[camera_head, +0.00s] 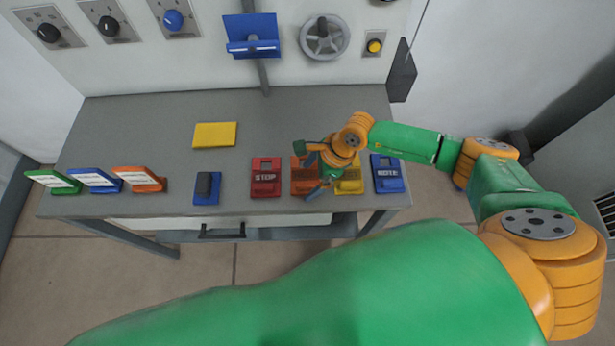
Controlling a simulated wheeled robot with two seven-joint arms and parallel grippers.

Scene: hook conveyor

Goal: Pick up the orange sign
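An orange sign (303,187) lies flat on the grey table, in a row between the red STOP sign (265,178) and a yellow sign (350,181). My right gripper (314,166) is above the orange sign and covers much of it, so its text is hidden. Its fingers look spread apart, with nothing seen between them; whether they touch the sign I cannot tell. My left gripper is not in view.
A blue NOTE sign (387,174) ends the row at right. A blue block with a dark handle (206,188), a yellow plate (214,135) and green, blue and orange (139,179) label stands share the table (140,120). A panel with knobs and a handwheel (325,38) stands behind.

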